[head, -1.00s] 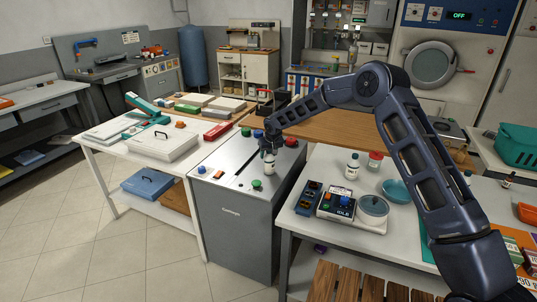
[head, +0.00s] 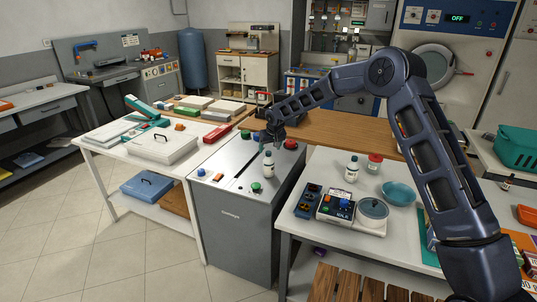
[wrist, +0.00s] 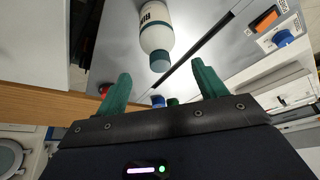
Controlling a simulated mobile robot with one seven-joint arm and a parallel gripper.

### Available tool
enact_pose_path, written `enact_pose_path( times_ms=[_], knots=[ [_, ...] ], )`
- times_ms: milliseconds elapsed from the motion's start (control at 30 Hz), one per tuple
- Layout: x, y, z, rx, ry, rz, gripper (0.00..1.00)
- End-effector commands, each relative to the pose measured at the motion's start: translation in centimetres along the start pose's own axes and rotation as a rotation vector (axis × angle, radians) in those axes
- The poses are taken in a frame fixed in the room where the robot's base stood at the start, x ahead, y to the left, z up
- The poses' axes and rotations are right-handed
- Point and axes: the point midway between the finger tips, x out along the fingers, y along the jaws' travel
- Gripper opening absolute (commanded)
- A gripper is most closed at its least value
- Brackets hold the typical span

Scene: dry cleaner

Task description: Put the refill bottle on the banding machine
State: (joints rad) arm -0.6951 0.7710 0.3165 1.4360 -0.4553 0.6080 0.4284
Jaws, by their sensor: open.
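The refill bottle (head: 268,164), white with a dark label band and a dark cap, stands upright on the steel top of the grey banding machine (head: 232,228). In the wrist view the bottle (wrist: 155,28) lies beyond my fingertips, cap towards me, apart from both fingers. My gripper (head: 273,140) is above and slightly behind the bottle. Its two green fingers are spread and empty in the wrist view (wrist: 162,82). A slot runs along the machine top, with a green knob (head: 256,187) near its front.
A similar bottle (head: 352,168), a red-capped jar (head: 374,163), a teal bowl (head: 398,192) and a control box (head: 337,206) stand on the right table. A white case (head: 162,146) and a red stapler-like item (head: 217,133) are on the left table.

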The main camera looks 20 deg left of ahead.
Motion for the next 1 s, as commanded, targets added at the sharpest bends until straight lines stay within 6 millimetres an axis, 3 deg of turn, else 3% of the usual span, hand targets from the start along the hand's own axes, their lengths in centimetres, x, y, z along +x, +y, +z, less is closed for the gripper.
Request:
enact_pose_path(
  times_ms=[100, 300, 733, 867, 1000],
  knots=[
    [-2.3, 0.1, -0.1, 0.000, 0.003, 0.000, 0.70],
    [-4.6, 0.0, 0.0, 0.001, 0.001, 0.000, 0.70],
    [-5.6, 0.3, 0.0, 0.001, 0.001, 0.002, 0.70],
    [-7.7, 2.3, 0.3, 0.012, 0.004, 0.019, 0.70],
    [-12.4, 6.9, 1.6, 0.042, 0.004, 0.058, 0.70]
  ],
)
